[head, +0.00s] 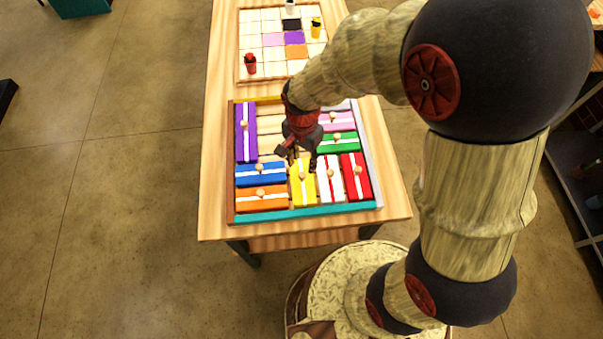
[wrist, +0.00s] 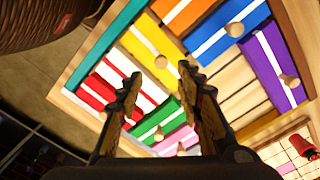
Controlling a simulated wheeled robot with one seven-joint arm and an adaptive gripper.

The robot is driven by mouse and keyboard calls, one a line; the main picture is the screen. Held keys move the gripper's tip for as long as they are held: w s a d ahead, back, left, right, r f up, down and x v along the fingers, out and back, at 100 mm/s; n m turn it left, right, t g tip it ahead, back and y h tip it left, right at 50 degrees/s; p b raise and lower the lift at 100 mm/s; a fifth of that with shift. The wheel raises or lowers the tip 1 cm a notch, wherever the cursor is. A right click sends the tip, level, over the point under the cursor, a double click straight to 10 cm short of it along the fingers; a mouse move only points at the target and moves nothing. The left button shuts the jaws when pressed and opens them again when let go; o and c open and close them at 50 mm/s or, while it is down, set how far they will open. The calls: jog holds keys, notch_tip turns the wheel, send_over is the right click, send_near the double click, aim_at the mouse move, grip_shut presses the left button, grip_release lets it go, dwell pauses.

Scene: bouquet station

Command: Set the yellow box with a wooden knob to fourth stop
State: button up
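The yellow box (head: 304,193) has a white stripe and a round wooden knob. It stands lengthwise at the front of the sliding-block tray (head: 303,212), between the orange box and a white box with a red stripe. In the wrist view the yellow box (wrist: 146,38) is at upper middle, its knob (wrist: 160,62) lying between my fingertips in the picture. My gripper (head: 297,160) is open and empty, over the back end of the yellow box. It also shows open in the wrist view (wrist: 160,76). Whether the fingers touch the knob I cannot tell. I see no stop marks.
Blue (head: 262,174) and orange (head: 260,198) boxes lie to the left, a purple box (head: 246,135) behind them. White-and-red (head: 328,192), red (head: 361,187), green (head: 325,143) and pink (head: 344,125) boxes lie right. Bare wooden slats (head: 270,122) show behind. A grid board (head: 262,22) lies farther back.

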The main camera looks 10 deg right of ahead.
aim_at(302, 175)
jog(key=shift+w+f+m, duration=0.1)
jog(key=shift+w+m, duration=0.05)
jog(key=shift+m, duration=0.15)
jog(key=shift+f, duration=0.15)
notch_tip(302, 175, down, 7)
jog(key=shift+f+b, duration=0.2)
jog(key=shift+b, duration=0.35)
jog(key=shift+c, duration=0.8)
jog(key=c, duration=0.7)
grip_shut()
